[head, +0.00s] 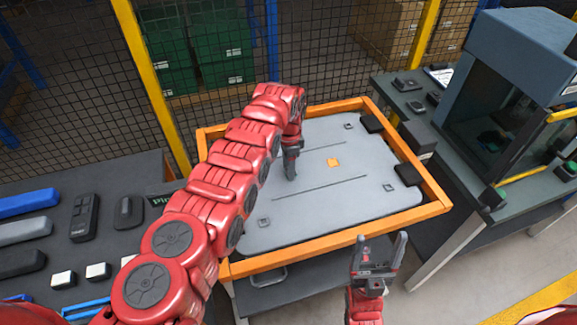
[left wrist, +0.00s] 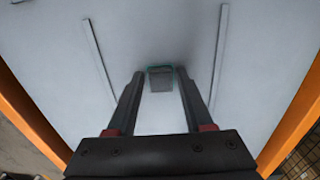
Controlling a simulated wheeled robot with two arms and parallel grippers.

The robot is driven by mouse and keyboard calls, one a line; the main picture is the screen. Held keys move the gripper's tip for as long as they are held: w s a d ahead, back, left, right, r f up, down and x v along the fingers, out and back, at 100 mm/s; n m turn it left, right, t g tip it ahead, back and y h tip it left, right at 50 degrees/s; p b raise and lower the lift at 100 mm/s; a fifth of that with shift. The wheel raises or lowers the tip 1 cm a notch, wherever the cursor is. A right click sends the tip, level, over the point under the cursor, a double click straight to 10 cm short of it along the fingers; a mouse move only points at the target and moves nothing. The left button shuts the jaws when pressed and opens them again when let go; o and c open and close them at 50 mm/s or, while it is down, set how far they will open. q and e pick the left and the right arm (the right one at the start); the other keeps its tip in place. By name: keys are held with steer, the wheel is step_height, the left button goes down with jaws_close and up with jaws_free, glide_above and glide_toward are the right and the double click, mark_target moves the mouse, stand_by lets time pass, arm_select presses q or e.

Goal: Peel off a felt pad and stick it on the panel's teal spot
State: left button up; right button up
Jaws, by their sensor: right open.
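My left gripper (head: 291,177) points down at the panel, left of the orange square. A teal edge of the spot (left wrist: 160,68) shows just beyond the pad; the rest is hidden. I cannot tell whether the pad touches the panel. My right gripper (head: 381,243) is open and empty in front of the frame.
The orange frame (head: 340,243) borders the panel. Two black blocks (head: 407,175) sit at its right side. A dark bench (head: 110,235) with several tools stands left, a bench with a blue-grey machine (head: 520,70) right. A mesh fence (head: 325,45) is behind.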

arm_select(q)
steer(key=shift+o, duration=0.9)
step_height(320, 180, up, 17)
steer(key=shift+r, duration=0.2)
